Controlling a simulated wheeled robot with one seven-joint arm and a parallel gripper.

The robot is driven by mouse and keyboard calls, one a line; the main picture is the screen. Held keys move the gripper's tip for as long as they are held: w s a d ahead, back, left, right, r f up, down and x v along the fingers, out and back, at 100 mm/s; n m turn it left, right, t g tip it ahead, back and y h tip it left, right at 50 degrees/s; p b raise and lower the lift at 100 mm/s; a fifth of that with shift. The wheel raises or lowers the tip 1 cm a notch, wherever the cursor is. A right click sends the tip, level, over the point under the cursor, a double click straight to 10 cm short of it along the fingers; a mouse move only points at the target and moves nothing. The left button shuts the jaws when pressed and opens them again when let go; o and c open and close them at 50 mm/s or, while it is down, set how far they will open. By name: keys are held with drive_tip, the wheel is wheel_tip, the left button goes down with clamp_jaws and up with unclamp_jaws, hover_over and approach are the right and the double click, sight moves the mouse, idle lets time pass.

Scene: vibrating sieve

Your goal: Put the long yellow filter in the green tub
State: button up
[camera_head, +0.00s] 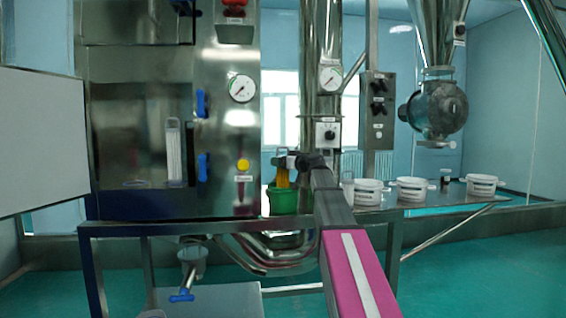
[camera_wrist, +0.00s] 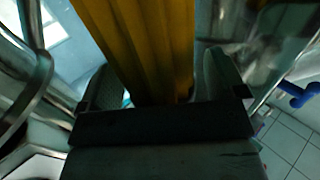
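The long yellow filter (camera_head: 283,177) hangs upright just above the green tub (camera_head: 283,201) in the head view. Its lower end meets the tub's rim in the picture, and I cannot tell whether it is inside. In the wrist view the ribbed yellow filter (camera_wrist: 140,45) fills the space between the fingers of my gripper (camera_wrist: 165,88). My gripper (camera_head: 285,160) is shut on the filter near its top. The green tub stands on the metal bench beside the machine, partly hidden by my arm.
Several white tubs, including one at the middle (camera_head: 411,188), stand on the bench (camera_head: 440,198) to the right. The steel machine (camera_head: 226,140) with gauges and blue handles rises close to the left of the green tub.

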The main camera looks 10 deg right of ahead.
drive_tip(key=v, duration=1.2)
